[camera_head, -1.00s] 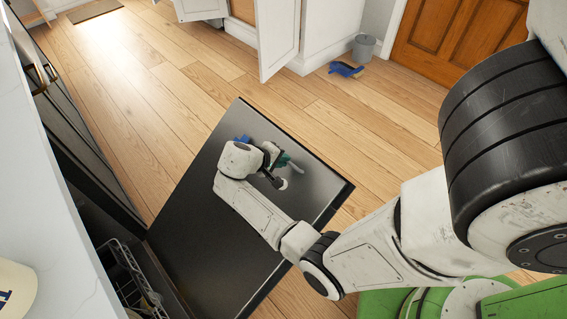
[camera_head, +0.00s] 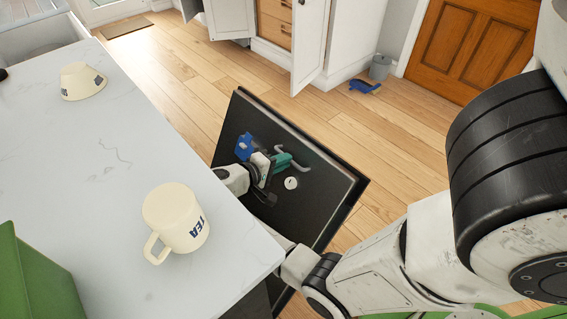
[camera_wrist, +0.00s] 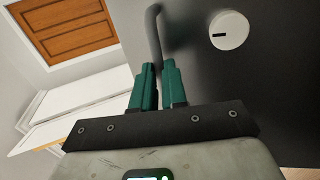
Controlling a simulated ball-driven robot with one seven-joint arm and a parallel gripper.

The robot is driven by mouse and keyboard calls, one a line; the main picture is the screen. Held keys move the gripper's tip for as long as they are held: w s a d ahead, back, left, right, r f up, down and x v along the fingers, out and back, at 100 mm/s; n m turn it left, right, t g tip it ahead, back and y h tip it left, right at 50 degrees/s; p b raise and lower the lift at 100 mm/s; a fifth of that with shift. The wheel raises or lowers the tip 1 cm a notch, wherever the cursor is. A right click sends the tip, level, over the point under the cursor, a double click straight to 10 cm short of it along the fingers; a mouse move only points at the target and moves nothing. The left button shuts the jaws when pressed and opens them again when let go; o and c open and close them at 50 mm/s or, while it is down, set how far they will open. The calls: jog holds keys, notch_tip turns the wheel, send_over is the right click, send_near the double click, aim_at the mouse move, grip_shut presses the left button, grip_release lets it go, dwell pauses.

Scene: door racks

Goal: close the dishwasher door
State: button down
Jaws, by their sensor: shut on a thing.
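The dishwasher door (camera_head: 325,190) is a dark panel with a thin edge, standing open beyond the counter in the head view. Its lower part is hidden by the counter and my arm. My gripper (camera_head: 287,161) is at the door's face near its upper part. In the wrist view, the green fingers of my gripper (camera_wrist: 157,70) are shut on a grey bar handle (camera_wrist: 154,28). A white round disc with a dark slot (camera_wrist: 229,30) sits on the dark door face beside it. The dishwasher's inside is hidden.
A white counter (camera_head: 110,150) fills the left, with a cream mug (camera_head: 172,215) near its edge and another cup (camera_head: 80,82) farther back. A cabinet door (camera_head: 310,45) stands open at the back. A grey bin (camera_head: 381,67) and blue object (camera_head: 365,87) are on the wooden floor.

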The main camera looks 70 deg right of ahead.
jog(key=shift+w+a+r, duration=0.2)
jog(key=shift+w+a, duration=0.1)
jog(key=c, duration=1.2)
grip_release()
jog(key=shift+s, duration=0.1)
jog(key=shift+o, duration=0.2)
